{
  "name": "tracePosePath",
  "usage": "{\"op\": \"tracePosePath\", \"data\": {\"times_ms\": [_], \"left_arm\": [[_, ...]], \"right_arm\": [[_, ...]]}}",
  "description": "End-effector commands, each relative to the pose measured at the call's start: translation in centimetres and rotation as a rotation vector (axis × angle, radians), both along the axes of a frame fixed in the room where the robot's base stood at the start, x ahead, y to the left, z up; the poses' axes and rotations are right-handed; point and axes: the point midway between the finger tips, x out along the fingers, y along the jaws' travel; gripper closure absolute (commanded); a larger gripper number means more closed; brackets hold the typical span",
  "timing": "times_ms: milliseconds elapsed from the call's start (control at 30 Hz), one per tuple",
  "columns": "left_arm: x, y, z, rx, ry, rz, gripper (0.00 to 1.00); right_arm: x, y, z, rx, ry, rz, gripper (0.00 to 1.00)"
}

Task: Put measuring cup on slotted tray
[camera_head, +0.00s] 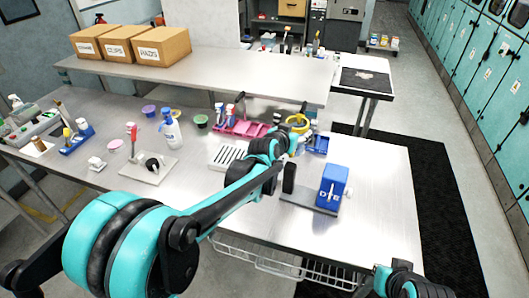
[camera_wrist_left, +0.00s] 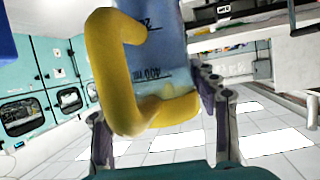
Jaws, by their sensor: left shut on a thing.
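The measuring cup has a clear body with printed marks and a yellow handle; in the left wrist view the cup (camera_wrist_left: 155,55) fills the top middle, between the fingers. In the head view its yellow part (camera_head: 298,121) shows just beyond my left gripper (camera_head: 290,143), which hides much of the rest. My left gripper is shut on the cup. The slotted tray (camera_head: 226,156) is white with dark slots and lies on the metal table, left of the left gripper. Part of my right arm (camera_head: 405,281) shows at the bottom right; its fingers are not clear.
A blue box on a grey base (camera_head: 333,184) stands right of the left gripper. A pink bin (camera_head: 240,128) lies behind the tray, and a spray bottle (camera_head: 171,130) stands to its left. A plate with a black knob (camera_head: 149,167) lies further left. The table's front right is clear.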

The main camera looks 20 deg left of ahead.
Motion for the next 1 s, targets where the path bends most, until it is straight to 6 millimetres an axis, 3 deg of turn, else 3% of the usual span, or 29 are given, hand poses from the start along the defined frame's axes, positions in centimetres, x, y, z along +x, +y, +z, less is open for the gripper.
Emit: {"op": "tracePosePath", "data": {"times_ms": [33, 200, 400, 567, 800, 1000], "left_arm": [[0.1, 1.5, -1.1, -0.002, 0.001, 0.007, 0.77], [0.4, 5.6, -3.6, -0.002, 0.001, 0.006, 0.77], [0.6, 8.3, -5.1, -0.001, 0.000, 0.003, 0.77], [0.6, 8.8, -5.8, 0.000, 0.000, 0.000, 0.77], [0.6, 8.7, -9.3, 0.001, 0.000, 0.000, 0.77], [0.6, 8.7, -9.2, 0.000, 0.000, 0.000, 0.77]], "right_arm": [[0.0, 0.0, -0.8, 0.000, 0.000, 0.000, 1.00], [0.0, 0.0, -2.1, 0.000, 0.000, 0.000, 1.00], [0.0, 0.0, -3.0, 0.000, 0.000, 0.000, 1.00], [0.0, 0.0, -3.3, 0.000, 0.000, 0.000, 1.00], [0.0, 0.0, -5.1, 0.000, 0.000, 0.000, 1.00], [0.0, 0.0, -4.9, 0.000, 0.000, 0.000, 1.00]]}}
